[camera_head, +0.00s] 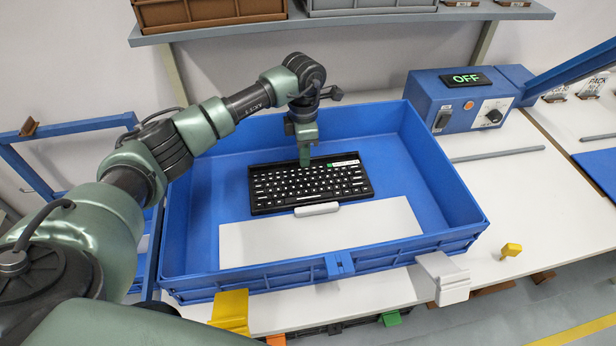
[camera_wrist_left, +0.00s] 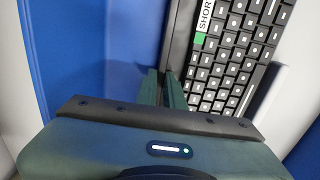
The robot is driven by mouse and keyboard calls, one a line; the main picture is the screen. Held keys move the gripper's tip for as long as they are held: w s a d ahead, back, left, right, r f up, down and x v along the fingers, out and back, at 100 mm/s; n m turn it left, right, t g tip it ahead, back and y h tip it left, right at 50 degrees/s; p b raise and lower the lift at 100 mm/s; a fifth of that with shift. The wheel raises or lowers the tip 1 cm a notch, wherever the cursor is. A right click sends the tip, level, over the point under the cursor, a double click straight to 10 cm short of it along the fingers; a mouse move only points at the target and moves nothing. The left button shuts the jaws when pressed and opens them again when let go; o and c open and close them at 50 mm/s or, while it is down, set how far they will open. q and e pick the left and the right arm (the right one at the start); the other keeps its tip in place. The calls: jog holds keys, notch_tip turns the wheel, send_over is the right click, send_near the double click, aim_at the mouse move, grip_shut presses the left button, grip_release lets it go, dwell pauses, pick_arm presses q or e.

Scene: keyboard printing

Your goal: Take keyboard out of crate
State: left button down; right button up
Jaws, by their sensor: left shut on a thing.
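The black keyboard (camera_head: 316,184) with white-marked keys lies inside the blue crate (camera_head: 330,269). A white label and a green patch show on its far edge. My left gripper (camera_head: 304,162) reaches down into the crate and is shut on the keyboard's far edge. In the left wrist view my left gripper (camera_wrist_left: 162,90) shows its fingers at the edge of the keyboard (camera_wrist_left: 235,55), next to the green patch and the label reading "SHORT". The crate floor (camera_wrist_left: 75,60) shows beside them. I cannot tell whether the keyboard is lifted off the crate floor. My right gripper is not in view.
A white panel (camera_head: 320,232) lies in the crate's near part. A blue control box (camera_head: 465,103) reading "OFF" stands right of the crate. A shelf with bins (camera_head: 350,22) runs above the back. A yellow knob (camera_head: 511,250) stands on the white table at right.

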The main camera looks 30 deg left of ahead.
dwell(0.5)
pick_arm(q)
jog(key=shift+r, duration=0.1)
jog(key=shift+w+r, duration=0.1)
jog(key=shift+r, duration=0.35)
notch_tip(320, 180, up, 19)
jog(key=b, duration=0.2)
jog(key=c, duration=2.1)
grip_release()
grip_shut()
